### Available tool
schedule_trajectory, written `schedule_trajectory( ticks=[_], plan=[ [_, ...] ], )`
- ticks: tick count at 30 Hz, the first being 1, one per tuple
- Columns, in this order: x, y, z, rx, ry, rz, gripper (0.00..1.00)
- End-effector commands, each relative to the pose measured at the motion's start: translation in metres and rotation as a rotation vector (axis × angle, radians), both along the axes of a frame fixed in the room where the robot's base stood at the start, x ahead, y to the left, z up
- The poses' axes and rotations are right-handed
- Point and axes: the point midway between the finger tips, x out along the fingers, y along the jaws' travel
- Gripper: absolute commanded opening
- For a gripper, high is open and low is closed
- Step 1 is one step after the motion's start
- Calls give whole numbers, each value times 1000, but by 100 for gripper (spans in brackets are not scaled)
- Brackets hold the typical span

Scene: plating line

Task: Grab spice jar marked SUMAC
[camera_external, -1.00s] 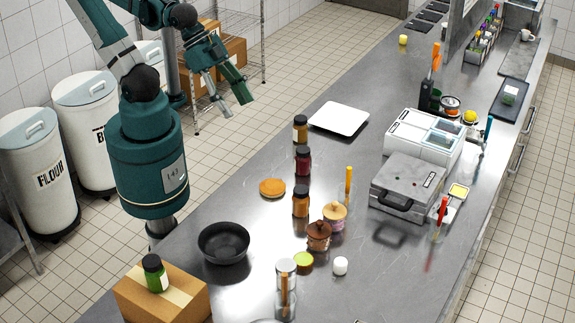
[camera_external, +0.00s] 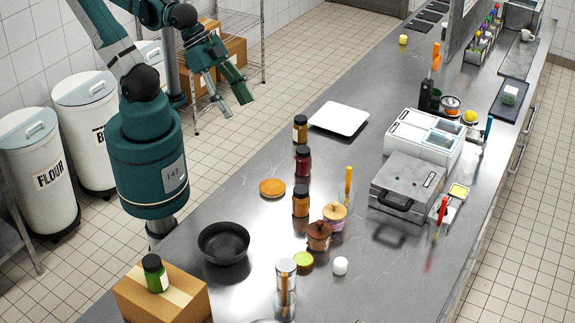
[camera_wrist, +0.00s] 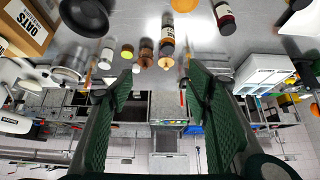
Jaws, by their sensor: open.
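Several dark-capped spice jars stand on the steel counter: a dark red jar (camera_external: 303,162), an orange jar (camera_external: 301,203) nearer the camera, and a yellow-brown jar (camera_external: 300,130) farther back. A green jar (camera_external: 156,274) stands on a cardboard box. I cannot read SUMAC on any label. The dark red jar also shows at the top of the wrist view (camera_wrist: 226,18). My gripper (camera_external: 238,105) is open and empty, raised left of the jars and apart from them. Its two green fingers stand wide apart in the wrist view (camera_wrist: 160,78).
A black bowl (camera_external: 224,243), an orange disc (camera_external: 272,188), lidded pots (camera_external: 319,236) and a glass holder (camera_external: 286,290) share the counter. A white plate (camera_external: 339,118) lies behind the jars. A grey press (camera_external: 407,185) stands right. Counter between jars and press is partly clear.

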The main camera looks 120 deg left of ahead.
Motion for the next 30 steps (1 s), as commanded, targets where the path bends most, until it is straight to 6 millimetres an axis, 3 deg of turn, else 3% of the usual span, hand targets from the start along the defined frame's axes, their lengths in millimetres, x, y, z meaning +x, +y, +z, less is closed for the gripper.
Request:
schedule_trajectory(
  ticks=[20, 30],
  plan=[
    [0, 0, 0, 3, 1, -3, 52],
    [13, 12, -8, 85, 44, -98, 52]
  ],
)
